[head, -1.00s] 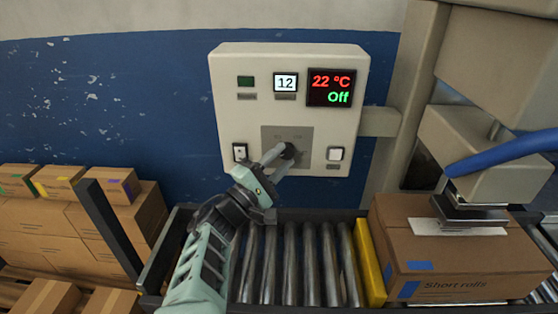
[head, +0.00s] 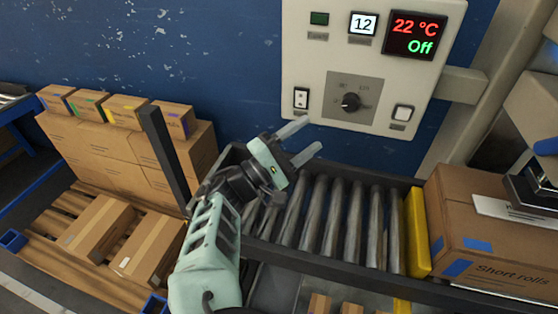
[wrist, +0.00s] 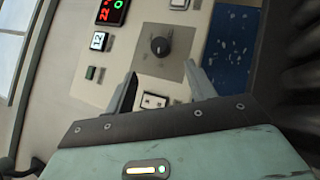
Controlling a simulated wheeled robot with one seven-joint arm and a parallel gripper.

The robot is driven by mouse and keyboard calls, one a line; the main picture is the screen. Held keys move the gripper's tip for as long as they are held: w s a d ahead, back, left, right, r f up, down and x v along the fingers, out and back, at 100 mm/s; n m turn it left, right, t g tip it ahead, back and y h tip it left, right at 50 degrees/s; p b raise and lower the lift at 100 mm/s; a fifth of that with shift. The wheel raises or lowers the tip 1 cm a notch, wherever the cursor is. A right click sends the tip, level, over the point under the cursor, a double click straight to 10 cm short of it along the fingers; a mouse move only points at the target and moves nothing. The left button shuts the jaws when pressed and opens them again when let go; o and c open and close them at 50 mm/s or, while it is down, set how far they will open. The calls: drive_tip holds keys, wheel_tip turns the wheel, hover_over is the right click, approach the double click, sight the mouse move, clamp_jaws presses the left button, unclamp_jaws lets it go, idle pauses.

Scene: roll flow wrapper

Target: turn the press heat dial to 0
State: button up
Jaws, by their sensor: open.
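The press heat dial (head: 350,102) is a round black knob on a grey square plate (head: 372,88), low in the middle of the white control panel (head: 300,72). It also shows in the wrist view (wrist: 160,46), beyond my fingertips. Small markings ring the dial but are too blurred to read, and I cannot tell its exact setting. The display (head: 415,35) reads 22 °C in red and Off in green. My gripper (head: 307,140) is open and empty, apart from the dial, below and left of it in the head view.
A rocker switch (head: 301,98) sits left of the dial and a white button (head: 402,114) right of it. A counter (head: 362,24) reads 12. A roller conveyor (head: 330,215) lies below the panel. A Short rolls carton (head: 470,225) stands at right; stacked boxes (head: 110,150) stand at left.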

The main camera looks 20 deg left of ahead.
drive_tip(key=b+v, duration=0.1)
drive_tip(key=v, duration=0.5)
drive_tip(key=shift+s+a, duration=0.25)
drive_tip(key=shift+f, duration=0.1)
